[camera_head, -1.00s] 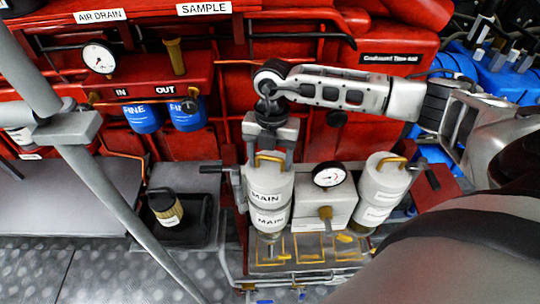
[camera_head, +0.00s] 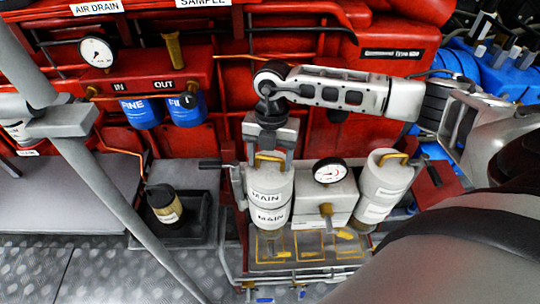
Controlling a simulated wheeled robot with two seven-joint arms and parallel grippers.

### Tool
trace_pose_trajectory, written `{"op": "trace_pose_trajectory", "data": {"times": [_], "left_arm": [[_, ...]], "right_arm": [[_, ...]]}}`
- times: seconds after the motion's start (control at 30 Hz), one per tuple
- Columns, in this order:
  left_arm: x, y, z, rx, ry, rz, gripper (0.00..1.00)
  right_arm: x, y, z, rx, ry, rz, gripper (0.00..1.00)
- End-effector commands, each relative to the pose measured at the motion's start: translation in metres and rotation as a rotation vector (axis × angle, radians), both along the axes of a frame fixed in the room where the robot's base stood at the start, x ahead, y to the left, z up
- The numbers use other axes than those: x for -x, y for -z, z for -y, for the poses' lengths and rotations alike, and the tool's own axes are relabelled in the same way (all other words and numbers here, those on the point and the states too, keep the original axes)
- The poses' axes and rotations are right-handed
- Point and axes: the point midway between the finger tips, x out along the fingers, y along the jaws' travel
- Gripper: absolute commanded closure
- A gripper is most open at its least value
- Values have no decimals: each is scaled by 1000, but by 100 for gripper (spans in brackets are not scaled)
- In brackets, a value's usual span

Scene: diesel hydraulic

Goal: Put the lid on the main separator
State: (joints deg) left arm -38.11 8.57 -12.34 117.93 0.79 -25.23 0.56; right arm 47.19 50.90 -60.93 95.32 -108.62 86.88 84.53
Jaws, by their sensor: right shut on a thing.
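The lid (camera_head: 268,185) is a white cylinder with a brass handle and a "MAIN" label, left of the white-faced gauge. My right gripper (camera_head: 269,158) comes down from above and is shut on the lid's brass handle. The main separator (camera_head: 270,217), also white and labelled "MAIN", is directly below the lid. The lid is upright and lines up with it, with no clear gap between them. Whether the lid is fully seated cannot be told. My left gripper is not in view.
A gauge block (camera_head: 326,204) and a second white cylinder with a brass handle (camera_head: 382,195) stand close on the right. A dark tray (camera_head: 195,240) holding a filter element (camera_head: 164,205) is on the left. A grey rail (camera_head: 105,200) crosses the left side.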

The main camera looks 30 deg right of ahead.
Motion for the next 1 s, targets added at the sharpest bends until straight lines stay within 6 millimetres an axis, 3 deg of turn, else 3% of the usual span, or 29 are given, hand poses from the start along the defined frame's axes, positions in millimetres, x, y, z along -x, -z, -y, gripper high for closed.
{"op": "trace_pose_trajectory", "data": {"times": [0.47,0.5,0.57,1.0], "left_arm": [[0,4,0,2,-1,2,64],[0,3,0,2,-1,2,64],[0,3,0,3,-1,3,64],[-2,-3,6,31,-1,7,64]], "right_arm": [[0,8,0,-1,0,1,84],[0,7,0,-1,0,2,24],[0,7,0,-1,0,1,10],[0,6,0,0,0,1,10]]}}
